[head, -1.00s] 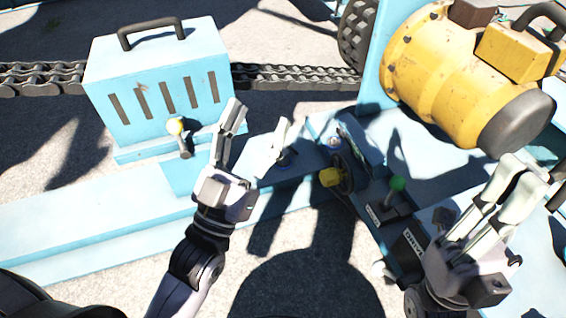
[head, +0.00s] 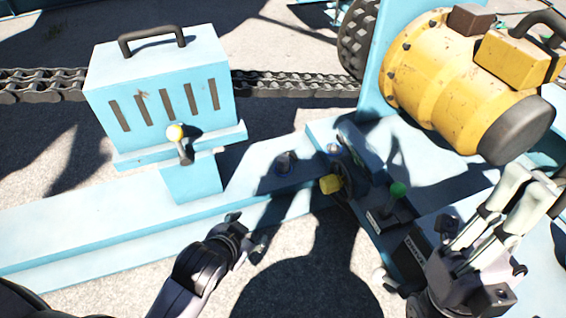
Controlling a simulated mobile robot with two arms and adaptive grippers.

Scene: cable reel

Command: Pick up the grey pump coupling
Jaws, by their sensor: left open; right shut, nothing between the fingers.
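I cannot pick out the grey pump coupling for certain. A small dark, blue-grey round fitting (head: 285,162) stands on the light-blue frame, and a similar small grey one (head: 333,150) sits to its right. My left gripper (head: 250,242) is below and left of these fittings, away from them. It is seen end-on and its fingers are mostly hidden; it is open. My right gripper (head: 520,195) is at the right, below the yellow motor, with its pale fingers together and nothing between them.
The light-blue frame (head: 90,220) runs across the picture. A yellow knob (head: 330,184), a green-knobbed lever (head: 397,190) and the yellow motor (head: 440,70) are at the right. A chain (head: 295,83) lies behind.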

